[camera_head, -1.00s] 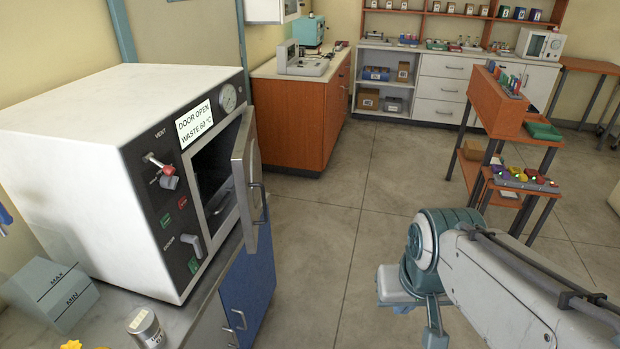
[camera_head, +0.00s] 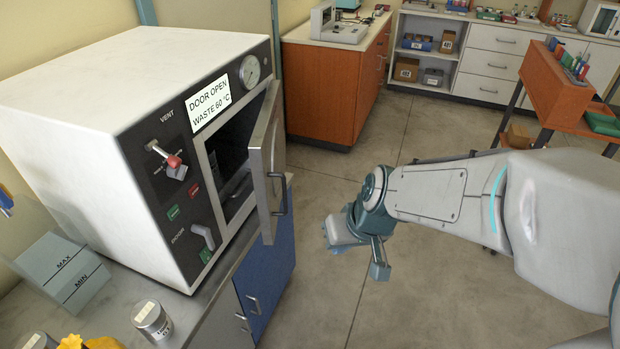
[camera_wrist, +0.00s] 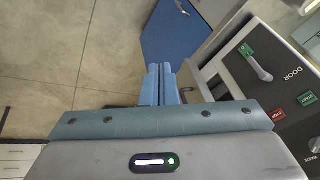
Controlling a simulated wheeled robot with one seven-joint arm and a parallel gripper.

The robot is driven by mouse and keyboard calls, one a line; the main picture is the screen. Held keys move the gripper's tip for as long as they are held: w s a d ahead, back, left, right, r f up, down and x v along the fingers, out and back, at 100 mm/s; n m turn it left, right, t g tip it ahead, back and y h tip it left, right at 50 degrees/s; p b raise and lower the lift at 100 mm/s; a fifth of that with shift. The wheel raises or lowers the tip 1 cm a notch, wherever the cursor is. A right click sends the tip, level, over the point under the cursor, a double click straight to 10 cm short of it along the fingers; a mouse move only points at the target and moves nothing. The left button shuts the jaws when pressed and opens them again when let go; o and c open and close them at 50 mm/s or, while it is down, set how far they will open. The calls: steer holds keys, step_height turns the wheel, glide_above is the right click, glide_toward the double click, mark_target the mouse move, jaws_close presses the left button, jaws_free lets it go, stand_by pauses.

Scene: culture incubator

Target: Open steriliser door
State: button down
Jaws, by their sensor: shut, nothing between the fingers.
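The white steriliser (camera_head: 120,95) stands on the counter at the left in the head view. Its door (camera_head: 262,160) is ajar, swung out toward the right, with a bar handle (camera_head: 284,195) on its outer face. The display (camera_head: 208,103) reads "DOOR OPEN" and "WASTE 60 °C". The door lever (camera_head: 203,236) is on the dark front panel; it also shows in the wrist view (camera_wrist: 262,70). My gripper (camera_head: 328,235) is to the right of the door, over the floor and apart from the handle. In the wrist view its fingers (camera_wrist: 160,70) are together and empty.
Blue cupboard doors (camera_head: 265,270) with handles are below the counter. A metal can (camera_head: 152,320) and a grey MAX/MIN container (camera_head: 65,273) stand near the steriliser. An orange rack stand (camera_head: 558,85) is at the right. Floor between is clear.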

steer(key=w+a+f+n+t+h, duration=0.25)
steer(key=w+a+f, duration=0.2)
steer(key=f, duration=0.25)
steer(key=w+a+f+n+t+h, duration=0.1)
steer(key=w+a+f+n+h, duration=0.15)
steer(key=a+f, duration=0.4)
step_height(320, 180, up, 8)
steer(key=a+n+t+h, duration=0.2)
steer(key=n+t+h, duration=0.3)
steer(key=t, duration=0.5)
steer(key=w+d+n+p, duration=0.1)
steer(key=w+d, duration=0.5)
steer(key=w, duration=0.4)
steer(key=shift+d+r+y, duration=0.25)
steer(key=shift+d+y, duration=0.05)
steer(key=shift+d, duration=0.05)
steer(key=shift+w, duration=0.15)
steer(key=shift+a, duration=0.1)
